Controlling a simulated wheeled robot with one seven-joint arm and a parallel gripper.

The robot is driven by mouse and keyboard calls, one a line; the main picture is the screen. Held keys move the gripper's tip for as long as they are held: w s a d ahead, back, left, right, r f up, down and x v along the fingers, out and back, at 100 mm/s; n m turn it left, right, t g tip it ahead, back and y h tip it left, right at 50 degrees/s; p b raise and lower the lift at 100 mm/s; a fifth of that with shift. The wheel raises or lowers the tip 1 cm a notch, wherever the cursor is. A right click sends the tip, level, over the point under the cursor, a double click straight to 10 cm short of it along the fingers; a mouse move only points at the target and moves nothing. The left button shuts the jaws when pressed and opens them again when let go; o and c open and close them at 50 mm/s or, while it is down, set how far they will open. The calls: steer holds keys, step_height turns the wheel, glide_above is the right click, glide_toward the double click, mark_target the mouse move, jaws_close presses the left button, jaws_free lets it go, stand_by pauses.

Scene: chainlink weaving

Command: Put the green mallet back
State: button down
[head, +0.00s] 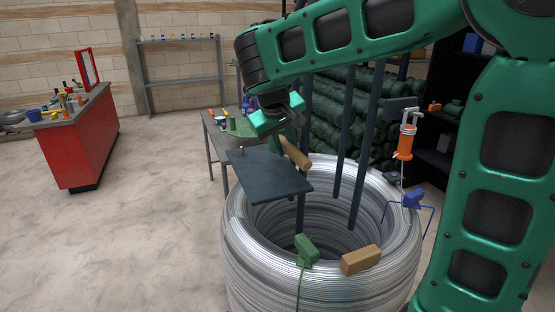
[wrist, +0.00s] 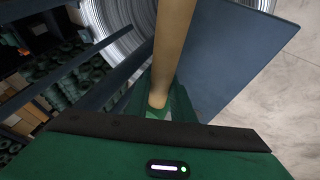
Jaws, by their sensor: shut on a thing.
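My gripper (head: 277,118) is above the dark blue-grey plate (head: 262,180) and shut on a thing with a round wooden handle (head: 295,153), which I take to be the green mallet. Its green head is hard to make out against my green gripper. In the wrist view the wooden handle (wrist: 173,45) runs from between the fingers (wrist: 160,103) up past the top edge. The dark plate (wrist: 225,60) lies behind it in that view. The handle's lower end is close over the plate; I cannot tell if they touch.
A big wire coil (head: 245,255) stands below the plate.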

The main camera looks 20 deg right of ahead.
steer(key=shift+f, duration=1.85)
steer(key=c, duration=1.8)
jaws_free()
steer(key=shift+f, duration=0.1)
